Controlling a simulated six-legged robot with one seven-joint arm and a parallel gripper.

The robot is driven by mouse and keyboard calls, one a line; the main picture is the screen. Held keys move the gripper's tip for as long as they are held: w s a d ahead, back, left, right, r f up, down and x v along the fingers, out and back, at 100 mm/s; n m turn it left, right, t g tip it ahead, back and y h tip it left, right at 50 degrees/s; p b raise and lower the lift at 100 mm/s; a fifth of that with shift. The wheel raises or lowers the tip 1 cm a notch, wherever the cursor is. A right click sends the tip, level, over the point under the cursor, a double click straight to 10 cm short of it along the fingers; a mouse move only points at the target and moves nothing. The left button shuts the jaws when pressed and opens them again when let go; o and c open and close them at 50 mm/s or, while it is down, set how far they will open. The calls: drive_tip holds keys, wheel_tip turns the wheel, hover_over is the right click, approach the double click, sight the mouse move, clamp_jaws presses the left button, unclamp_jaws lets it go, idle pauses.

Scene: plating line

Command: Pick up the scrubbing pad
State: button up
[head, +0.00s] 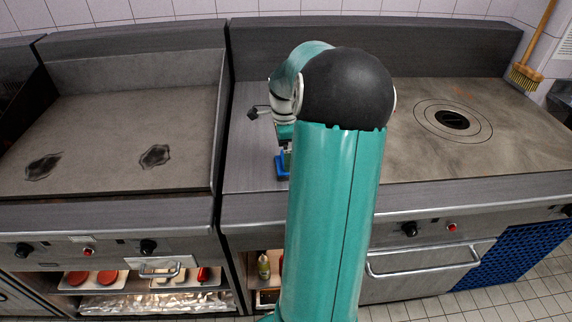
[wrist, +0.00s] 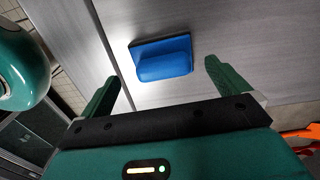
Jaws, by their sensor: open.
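The scrubbing pad is a blue block on a dark base. In the wrist view the scrubbing pad (wrist: 164,62) lies on the grey metal worktop (wrist: 240,35), just beyond the fingertips. My gripper (wrist: 161,72) is open and empty, with one green finger towards each side of the pad and a clear gap to both. In the head view the blue pad (head: 281,166) shows at the left edge of my arm, on the narrow worktop between the two cooking plates. My arm hides part of it and most of the gripper there.
A griddle (head: 110,120) with two dark patches is on the left. A solid-top range (head: 480,150) with a round ring plate is on the right. A raised back wall (head: 420,45) runs behind. A bottle (head: 264,267) stands on a shelf below the worktop.

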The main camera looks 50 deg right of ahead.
drive_tip(key=f, duration=0.4)
drive_tip(key=shift+d+f, duration=0.15)
drive_tip(key=shift+d, duration=0.15)
drive_tip(key=shift+f, duration=0.55)
drive_tip(key=c, duration=0.9)
drive_tip(key=shift+o, duration=0.2)
drive_tip(key=shift+r, duration=0.1)
drive_tip(key=shift+r, duration=0.5)
wheel_tip(320, 180, up, 2)
drive_tip(key=shift+r, duration=0.2)
drive_tip(key=w+a+r, duration=0.2)
drive_tip(key=a+r, duration=0.7)
drive_tip(key=a, duration=0.5)
drive_tip(key=shift+w+r, duration=0.25)
drive_tip(key=shift+w, duration=0.05)
